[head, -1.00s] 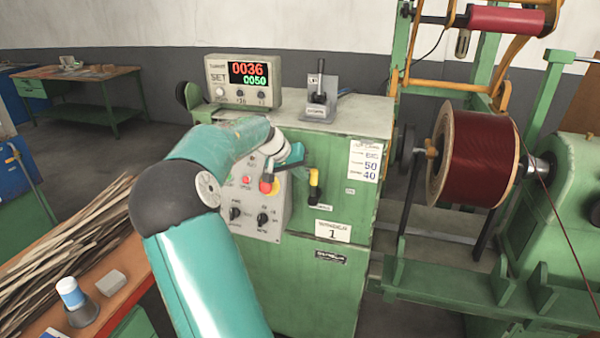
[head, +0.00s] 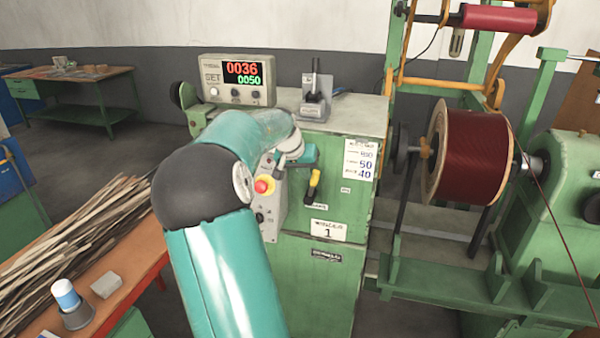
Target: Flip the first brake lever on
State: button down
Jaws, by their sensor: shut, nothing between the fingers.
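A small yellow-and-black lever (head: 313,184) sits on the front of the green cabinet (head: 325,270), to the right of the red-and-yellow stop button (head: 263,185). Another lever (head: 315,88), dark and upright in a grey bracket, stands on the cabinet's top. I cannot tell from labels which one is the first brake lever. My gripper (head: 310,160) is just above the yellow-and-black lever in the picture, shut and empty. Its fingertips are small and partly hidden by my wrist, so contact with the lever cannot be told.
A counter box (head: 240,80) showing 0036 and 0050 sits on the cabinet. My arm covers much of the control panel (head: 268,215). A dark red wire spool (head: 480,157) stands to the right. An orange bench (head: 115,295) with wooden strips (head: 70,240) is at left.

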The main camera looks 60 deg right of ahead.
aim_at(317, 176)
jog(key=s+t, duration=0.1)
jog(key=s, duration=0.1)
jog(key=s+t, duration=0.1)
jog(key=shift+s+d+m+t, duration=0.15)
jog(key=shift+d+m+t, duration=0.15)
jog(key=shift+m, duration=0.1)
jog(key=shift+s+d+f+m+t+y, duration=0.1)
jog(key=shift+s+f+m+t+y, duration=0.05)
jog(key=shift+s+f+t, duration=0.55)
jog(key=shift+s+d+f+m+t+y, duration=0.1)
jog(key=shift+s+f+t+y, duration=0.25)
jog(key=shift+s, duration=0.55)
jog(key=shift+s+d+f+m+t, duration=0.15)
jog(key=shift+s+f+t, duration=0.25)
jog(key=shift+s+t, duration=0.35)
